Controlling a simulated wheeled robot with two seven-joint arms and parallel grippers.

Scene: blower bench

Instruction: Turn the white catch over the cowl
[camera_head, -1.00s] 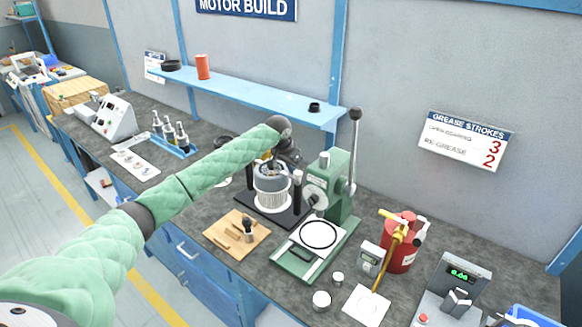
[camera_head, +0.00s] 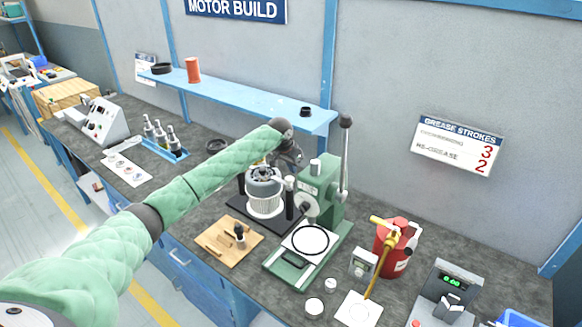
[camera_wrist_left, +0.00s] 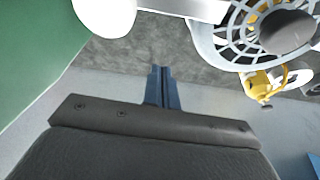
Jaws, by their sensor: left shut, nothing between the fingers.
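The white cowl (camera_head: 264,205) sits with its ribbed wall on a black base on the bench. In the left wrist view, its white grille (camera_wrist_left: 232,45) with a dark centre is at the upper right. My left gripper (camera_head: 290,158) is over the cowl's right side in the head view, where its fingertips are hard to see. In the left wrist view, its blue fingers (camera_wrist_left: 162,70) are shut, empty and apart from the grille. A white round top (camera_wrist_left: 105,14) and a pale bar are at the upper edge; I cannot tell whether either is the catch.
A green press (camera_head: 320,190) with a tall lever stands close to the right of the cowl. A wooden board (camera_head: 218,250) with small parts lies in front. A red grease can (camera_head: 396,262) stands further right. A blue shelf (camera_head: 240,98) hangs behind.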

